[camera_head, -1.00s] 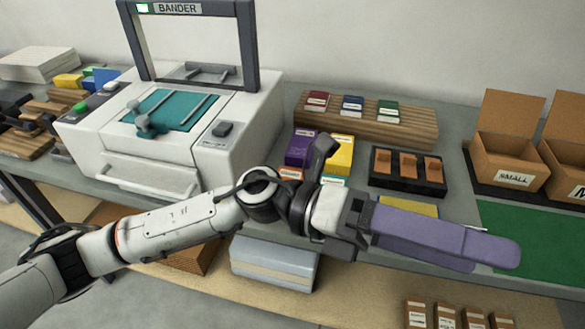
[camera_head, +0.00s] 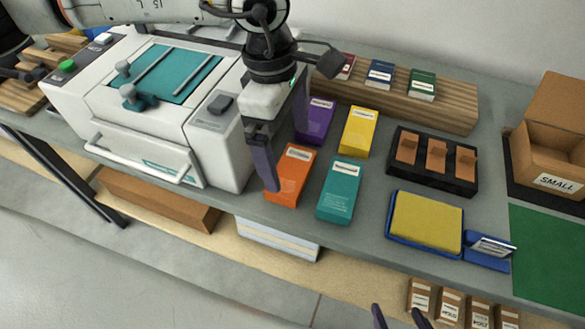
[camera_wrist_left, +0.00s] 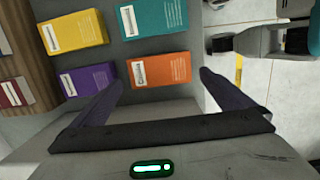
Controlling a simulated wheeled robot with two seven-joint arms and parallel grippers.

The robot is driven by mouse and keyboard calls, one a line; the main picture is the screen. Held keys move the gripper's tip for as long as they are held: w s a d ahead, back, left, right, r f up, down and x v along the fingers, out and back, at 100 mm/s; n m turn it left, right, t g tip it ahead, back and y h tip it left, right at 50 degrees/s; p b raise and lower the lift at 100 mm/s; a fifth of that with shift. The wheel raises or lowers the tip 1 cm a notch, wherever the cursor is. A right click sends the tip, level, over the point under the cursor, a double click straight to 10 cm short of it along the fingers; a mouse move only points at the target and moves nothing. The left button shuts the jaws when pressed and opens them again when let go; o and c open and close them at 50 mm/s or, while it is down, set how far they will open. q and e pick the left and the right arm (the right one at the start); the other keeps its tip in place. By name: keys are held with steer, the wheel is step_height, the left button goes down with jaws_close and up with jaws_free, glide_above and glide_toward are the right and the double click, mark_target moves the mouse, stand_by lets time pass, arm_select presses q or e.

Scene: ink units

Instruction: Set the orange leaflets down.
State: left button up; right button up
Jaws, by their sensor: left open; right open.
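The orange leaflets (camera_head: 291,176) form a flat-topped stack with a white label, on the grey worktop in front of the purple leaflets (camera_head: 315,121). My left gripper (camera_head: 284,158) is above the orange leaflets and points down, open. In the left wrist view, the orange leaflets (camera_wrist_left: 160,69) appear between the open fingers of my left gripper (camera_wrist_left: 162,80). I cannot tell whether the fingers touch them. My right gripper (camera_head: 398,318) shows only as two separated dark fingertips at the bottom edge, open and with nothing visible between them.
Teal leaflets (camera_head: 339,191) stand close right of the orange ones, yellow leaflets (camera_head: 358,131) behind. The white banding machine (camera_head: 215,155) is close on the left. A black tray (camera_head: 432,162), a yellow pad (camera_head: 426,221) and a box marked SMALL (camera_head: 548,160) stand to the right.

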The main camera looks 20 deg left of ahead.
mark_target(291, 169)
arm_select(q)
steer(key=shift+d+f+p, duration=0.15)
steer(key=shift+f+p, duration=0.15)
steer(key=shift+f, duration=1.25)
steer(key=shift+d+f+p, duration=0.1)
steer(key=shift+f+p, duration=0.15)
steer(key=shift+f, duration=1.25)
steer(key=shift+r, duration=0.1)
steer(key=c, duration=0.8)
